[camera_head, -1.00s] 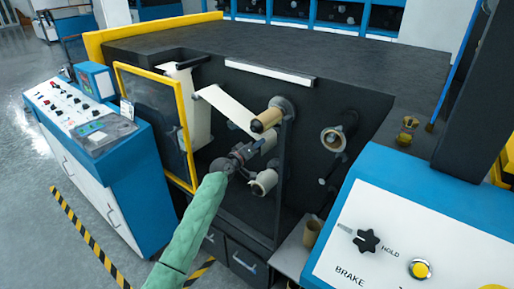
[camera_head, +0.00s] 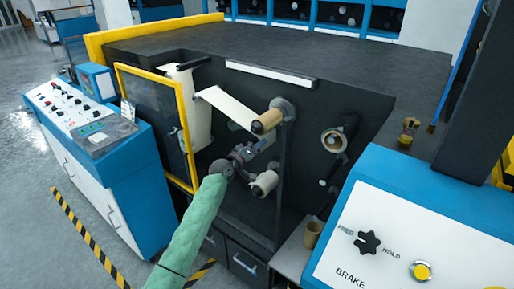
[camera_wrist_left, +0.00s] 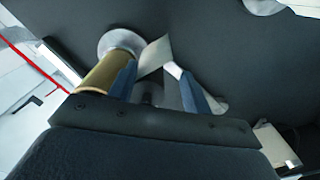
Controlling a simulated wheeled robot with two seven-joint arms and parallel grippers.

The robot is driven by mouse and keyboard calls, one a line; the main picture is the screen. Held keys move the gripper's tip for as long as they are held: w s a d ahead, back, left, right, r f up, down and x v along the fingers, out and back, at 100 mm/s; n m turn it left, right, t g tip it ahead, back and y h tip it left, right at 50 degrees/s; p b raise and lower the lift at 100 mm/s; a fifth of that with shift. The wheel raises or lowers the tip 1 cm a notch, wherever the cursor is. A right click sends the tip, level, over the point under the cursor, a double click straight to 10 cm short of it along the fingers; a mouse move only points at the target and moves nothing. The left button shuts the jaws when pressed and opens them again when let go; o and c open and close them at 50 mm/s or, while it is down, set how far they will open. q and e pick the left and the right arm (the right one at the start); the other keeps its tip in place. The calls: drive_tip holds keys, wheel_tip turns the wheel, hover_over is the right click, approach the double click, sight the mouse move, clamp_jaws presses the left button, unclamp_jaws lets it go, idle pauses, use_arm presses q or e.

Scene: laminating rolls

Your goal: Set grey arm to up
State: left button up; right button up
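My left gripper (camera_head: 252,150) reaches into the machine's front, close to the lower pale roll (camera_head: 264,183) and below the upper brown roll (camera_head: 266,122). In the left wrist view its two blue fingers (camera_wrist_left: 158,80) are spread apart, so it looks open. A light grey flat piece (camera_wrist_left: 154,56) shows between and beyond the fingertips; I cannot tell if it touches them. A brown roll (camera_wrist_left: 104,72) is beside the left finger. I cannot clearly pick out the grey arm; the gripper partly covers that area. My right gripper is out of view.
A yellow-framed door (camera_head: 183,125) stands open left of the gripper. A white web (camera_head: 228,105) runs to the upper roll. A blue control console (camera_head: 140,190) is at left; a brake panel (camera_head: 400,250) with a black knob (camera_head: 368,243) is at front right.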

use_arm(q)
drive_tip(key=b+v, duration=0.2)
drive_tip(key=v, duration=0.5)
drive_tip(key=shift+a, duration=0.2)
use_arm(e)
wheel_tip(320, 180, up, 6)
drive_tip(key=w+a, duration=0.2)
use_arm(q)
drive_tip(key=shift+s, duration=0.1)
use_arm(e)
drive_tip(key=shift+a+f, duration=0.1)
